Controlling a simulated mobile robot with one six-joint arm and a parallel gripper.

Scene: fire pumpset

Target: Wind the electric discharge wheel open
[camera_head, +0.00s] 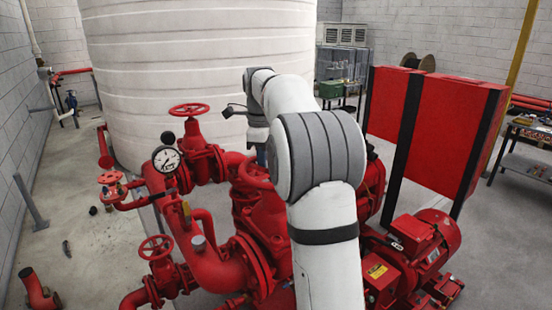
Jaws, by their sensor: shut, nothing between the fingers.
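Several red handwheels stand on the red pump pipework; no label shows which is the electric discharge wheel. One handwheel (257,172) is in the middle, partly covered by my arm. A second handwheel (188,109) lies flat on top of a tall valve near the tank. A third handwheel (156,247) sits lower at the front left. My gripper (262,155) points down from my wrist, just above the middle handwheel in the picture. It is shut and empty. Its fingertips are mostly hidden, and I cannot tell whether they touch the wheel.
A pressure gauge (166,159) stands among the pipes left of my arm. A large white tank (200,60) is behind. A red panel with black posts (432,120) and a red motor (425,240) are at the right. Open floor (60,215) lies at the left.

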